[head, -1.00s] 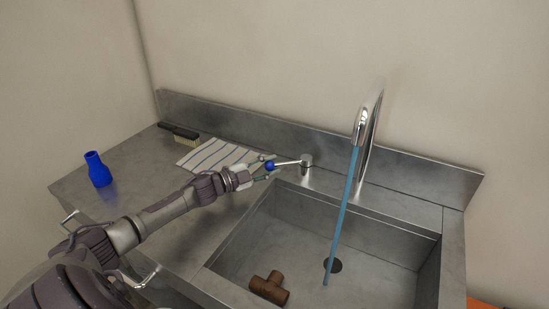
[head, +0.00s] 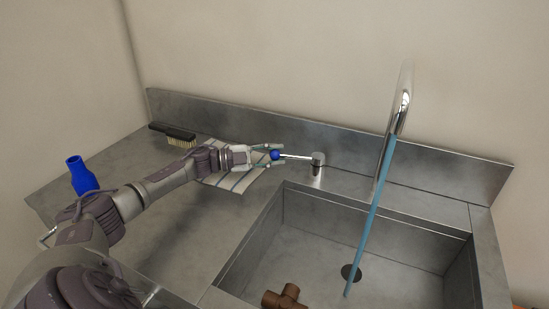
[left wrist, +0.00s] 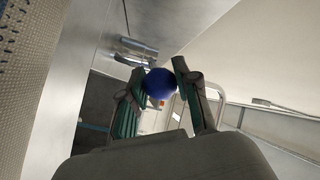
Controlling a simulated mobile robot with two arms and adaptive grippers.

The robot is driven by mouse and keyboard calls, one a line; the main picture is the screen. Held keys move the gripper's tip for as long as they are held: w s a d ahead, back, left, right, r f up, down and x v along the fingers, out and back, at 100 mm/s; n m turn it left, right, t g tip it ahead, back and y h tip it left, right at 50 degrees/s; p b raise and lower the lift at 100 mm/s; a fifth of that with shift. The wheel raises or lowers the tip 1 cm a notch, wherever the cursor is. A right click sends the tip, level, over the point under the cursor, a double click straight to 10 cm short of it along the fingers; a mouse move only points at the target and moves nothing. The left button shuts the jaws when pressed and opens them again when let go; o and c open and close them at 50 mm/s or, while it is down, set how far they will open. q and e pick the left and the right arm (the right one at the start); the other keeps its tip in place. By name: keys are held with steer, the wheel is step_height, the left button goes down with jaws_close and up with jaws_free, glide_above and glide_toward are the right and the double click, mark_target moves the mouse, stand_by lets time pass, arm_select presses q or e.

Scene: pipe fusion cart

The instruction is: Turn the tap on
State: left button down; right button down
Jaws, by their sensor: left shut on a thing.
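The tap has a tall chrome spout (head: 402,105) over the sink. A blue stream of water (head: 368,225) runs from it down to the drain. Left of the spout is the tap's lever (head: 297,157), on a short metal post (head: 318,168), with a blue ball knob (head: 275,155) at its free end. My left gripper (head: 270,155) is shut on this knob. In the left wrist view the knob (left wrist: 159,84) sits between the two fingertips (left wrist: 159,76), and part of the metal post (left wrist: 138,47) shows beyond. My right gripper is not in view.
A striped cloth (head: 240,182) lies under my left gripper. A brush (head: 178,136) lies at the back left, and a blue bottle-like piece (head: 82,175) stands at the left. A brown pipe tee (head: 286,297) lies in the steel sink (head: 300,225). A backsplash (head: 230,125) runs behind.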

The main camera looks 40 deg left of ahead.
arm_select(q)
steer(key=shift+a, duration=0.1)
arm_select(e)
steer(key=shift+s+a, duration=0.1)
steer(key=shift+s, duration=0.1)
arm_select(q)
steer(key=c, duration=0.8)
jaws_free()
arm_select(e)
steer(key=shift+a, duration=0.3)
arm_select(q)
steer(key=shift+s, duration=0.1)
steer(key=v, duration=1.1)
steer(key=shift+s+a, duration=0.25)
steer(key=shift+a, duration=0.1)
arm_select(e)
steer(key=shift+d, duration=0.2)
